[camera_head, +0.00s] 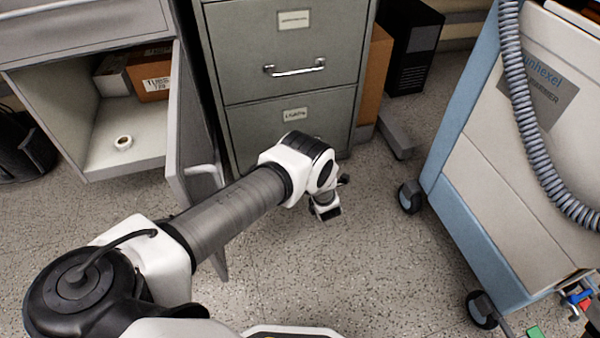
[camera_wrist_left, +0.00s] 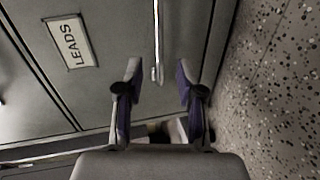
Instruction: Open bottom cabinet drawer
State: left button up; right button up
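The grey filing cabinet (camera_head: 285,70) stands at the back middle. The drawer's handle is hidden behind my arm in the head view; in the left wrist view a vertical metal handle (camera_wrist_left: 157,40) shows. My left gripper (camera_wrist_left: 158,72) is open, its two fingers on either side of the handle's end, with gaps between. My right gripper is not in view.
An open cabinet door (camera_head: 190,130) stands close beside my left arm. The cabinet (camera_head: 105,150) behind it holds boxes (camera_head: 150,75) and a small roll (camera_head: 123,142). A blue and white wheeled cart (camera_head: 490,170) stands at right. Speckled floor (camera_head: 370,240) between is clear.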

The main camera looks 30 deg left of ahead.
pick_arm(q)
jog(key=shift+n, duration=0.5)
jog(key=b+x, duration=0.5)
jog(key=x, duration=0.3)
jog(key=shift+f, duration=0.1)
jog(key=shift+w+a, duration=0.1)
grip_shut()
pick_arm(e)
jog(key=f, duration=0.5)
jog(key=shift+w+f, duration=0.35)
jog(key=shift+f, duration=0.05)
